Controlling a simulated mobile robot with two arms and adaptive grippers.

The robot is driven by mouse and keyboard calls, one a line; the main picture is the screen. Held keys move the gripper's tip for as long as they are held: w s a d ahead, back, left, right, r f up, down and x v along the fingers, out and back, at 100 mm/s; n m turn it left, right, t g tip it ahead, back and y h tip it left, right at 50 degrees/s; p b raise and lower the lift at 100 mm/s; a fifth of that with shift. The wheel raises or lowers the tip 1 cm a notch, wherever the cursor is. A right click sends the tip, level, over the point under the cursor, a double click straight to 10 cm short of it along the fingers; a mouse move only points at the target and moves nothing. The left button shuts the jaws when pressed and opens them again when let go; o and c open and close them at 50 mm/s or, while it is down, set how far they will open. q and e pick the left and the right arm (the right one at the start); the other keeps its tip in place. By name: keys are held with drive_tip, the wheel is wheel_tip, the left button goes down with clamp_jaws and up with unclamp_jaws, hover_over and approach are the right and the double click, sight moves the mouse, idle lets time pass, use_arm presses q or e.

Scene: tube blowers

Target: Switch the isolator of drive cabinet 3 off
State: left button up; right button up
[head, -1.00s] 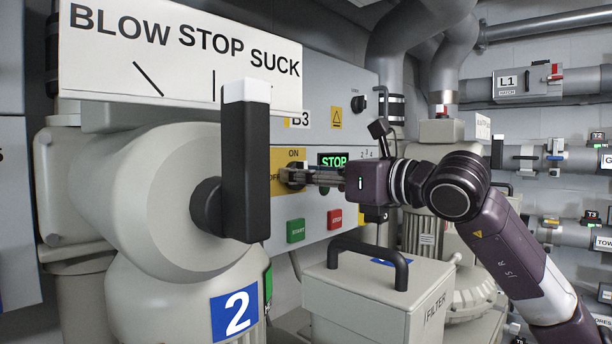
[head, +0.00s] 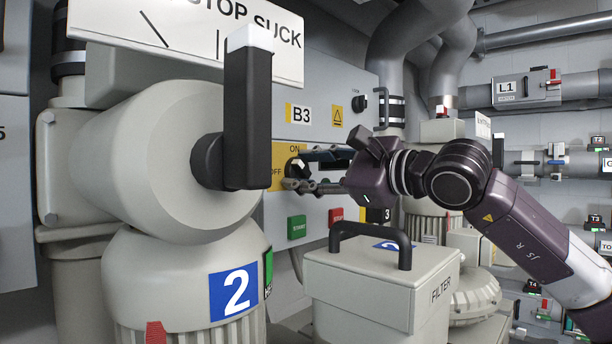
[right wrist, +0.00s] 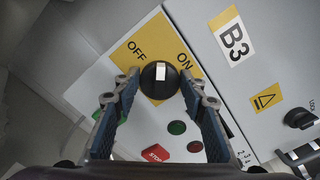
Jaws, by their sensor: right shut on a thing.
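The cabinet marked B3 (head: 302,113) stands behind the blower marked 2. Its isolator is a round black knob (right wrist: 159,84) with a white mark, on a yellow plate (right wrist: 137,46) lettered OFF and ON. In the right wrist view the white mark points between OFF and ON. My right gripper (right wrist: 160,82) is shut on this knob, one fingertip on each side of it. In the head view my right gripper (head: 299,171) reaches the plate from the right and partly hides the knob. My left gripper is not in view.
A big grey blower (head: 170,160) with an upright black lever (head: 247,110) stands close left of the gripper. A filter box (head: 375,285) with a black handle is below my right arm. Green (right wrist: 177,128) and red STOP (right wrist: 156,153) buttons sit near the knob.

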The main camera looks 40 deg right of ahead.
drive_tip(key=n, duration=0.3)
drive_tip(key=shift+f+n+b, duration=0.1)
drive_tip(key=shift+n+b, duration=0.25)
drive_tip(key=shift+n, duration=0.05)
drive_tip(key=n, duration=0.4)
drive_tip(key=shift+a+b, duration=0.1)
drive_tip(key=shift+b, duration=0.2)
drive_tip(key=shift+f+n, duration=0.1)
drive_tip(key=shift+n, duration=0.2)
drive_tip(key=o, duration=1.1)
drive_tip(key=shift+o, duration=0.2)
